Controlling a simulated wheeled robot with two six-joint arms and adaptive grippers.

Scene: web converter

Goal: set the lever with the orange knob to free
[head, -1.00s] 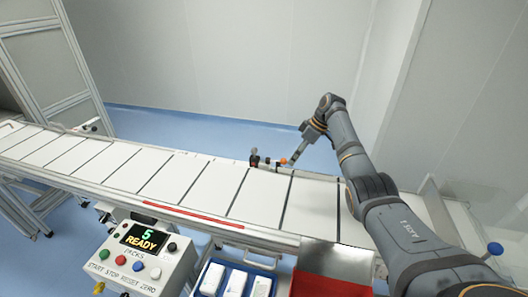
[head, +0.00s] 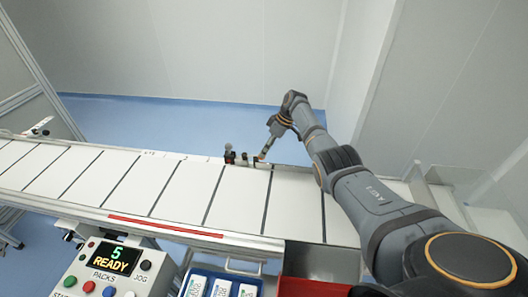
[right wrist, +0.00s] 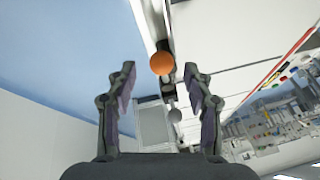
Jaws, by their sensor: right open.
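The orange knob (right wrist: 162,63) shows in the right wrist view between and beyond my right gripper's fingertips (right wrist: 159,72), with no visible contact. The fingers are spread wide and hold nothing. In the head view, my right gripper (head: 267,147) points down at the conveyor's far edge, where a bit of orange (head: 261,157) shows at its tip. The lever's shaft and its setting marks are too small or hidden to read. My left gripper is not in view.
A dark post (head: 229,154) stands left of the gripper on the far rail. The white conveyor belt (head: 185,190) runs across. In front are a control box (head: 105,270) reading "5 READY", a blue tray (head: 250,275) with white packs and a red bin (head: 315,288).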

